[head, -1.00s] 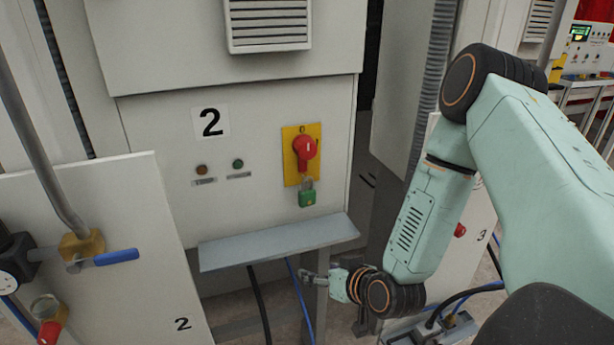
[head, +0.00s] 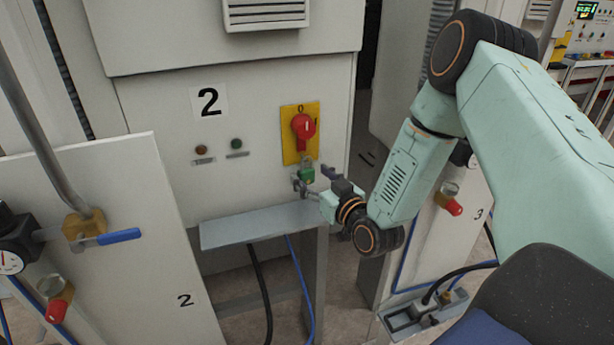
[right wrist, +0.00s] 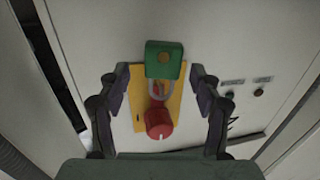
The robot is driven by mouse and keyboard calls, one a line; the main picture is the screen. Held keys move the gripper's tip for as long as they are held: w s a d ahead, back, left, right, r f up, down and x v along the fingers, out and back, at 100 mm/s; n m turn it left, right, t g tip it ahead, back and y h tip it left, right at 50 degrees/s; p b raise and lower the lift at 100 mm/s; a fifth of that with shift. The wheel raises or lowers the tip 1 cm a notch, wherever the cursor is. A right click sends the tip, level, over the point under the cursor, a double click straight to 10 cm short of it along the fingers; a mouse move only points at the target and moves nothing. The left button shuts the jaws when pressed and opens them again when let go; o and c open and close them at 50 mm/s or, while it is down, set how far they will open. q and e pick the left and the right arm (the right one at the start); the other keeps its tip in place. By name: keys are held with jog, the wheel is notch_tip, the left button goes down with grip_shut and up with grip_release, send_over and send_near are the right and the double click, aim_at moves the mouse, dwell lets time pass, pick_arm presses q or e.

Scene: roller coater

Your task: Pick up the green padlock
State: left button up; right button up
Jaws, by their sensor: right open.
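The green padlock (head: 307,174) hangs by its shackle below the red rotary switch (head: 303,129) on a yellow plate (head: 289,149) of cabinet 2. In the right wrist view the padlock (right wrist: 164,60) appears above the red knob (right wrist: 159,122), with its grey shackle between them. My right gripper (head: 312,182) is at the padlock, its fingers apart. In the wrist view the open fingers (right wrist: 160,92) stand on either side of the yellow plate and shackle, with gaps; I cannot tell that they touch anything. My left gripper is not in view.
A grey metal shelf (head: 260,224) juts out just below the padlock. A panel with a blue-handled valve (head: 119,236) stands at the left. Another panel with a red-capped fitting (head: 450,204) is at the right. Black and blue cables hang under the shelf.

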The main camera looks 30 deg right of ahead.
aim_at(308, 175)
jog(key=shift+w+f, duration=0.15)
jog(key=shift+w, duration=1.35)
jog(key=shift+s, duration=0.1)
jog(key=shift+c, duration=0.9)
jog(key=shift+a, duration=0.1)
jog(key=c, duration=0.6)
grip_shut()
